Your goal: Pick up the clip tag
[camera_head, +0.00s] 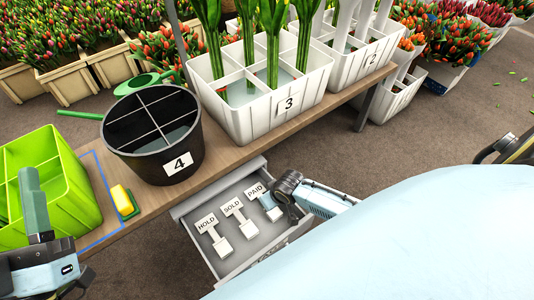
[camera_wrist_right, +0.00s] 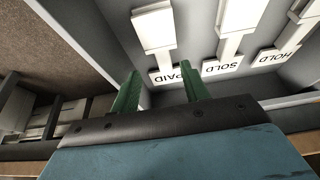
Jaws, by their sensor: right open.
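Three white clip tags lie in the open grey drawer: the HOLD tag (camera_head: 213,235), the SOLD tag (camera_head: 240,217) and the PAID tag (camera_head: 256,191). Each has a lettered plate, a stem and a block-like end. My right gripper (camera_head: 271,206) is over the drawer at the PAID tag and partly hides it. In the right wrist view its two green fingers (camera_wrist_right: 158,85) are apart, with the PAID tag (camera_wrist_right: 155,28) showing between and beyond them. I cannot tell whether they touch it. My left gripper (camera_head: 35,198) is at the left by the green crate, its jaws unclear.
The drawer (camera_head: 187,207) has low walls close around the tags. Above it, the wooden table (camera_head: 225,160) holds a black bucket (camera_head: 152,130) marked 4, a white crate (camera_head: 283,112) marked 3 and a yellow sponge (camera_head: 122,199). A lime-green crate (camera_head: 60,185) stands at left.

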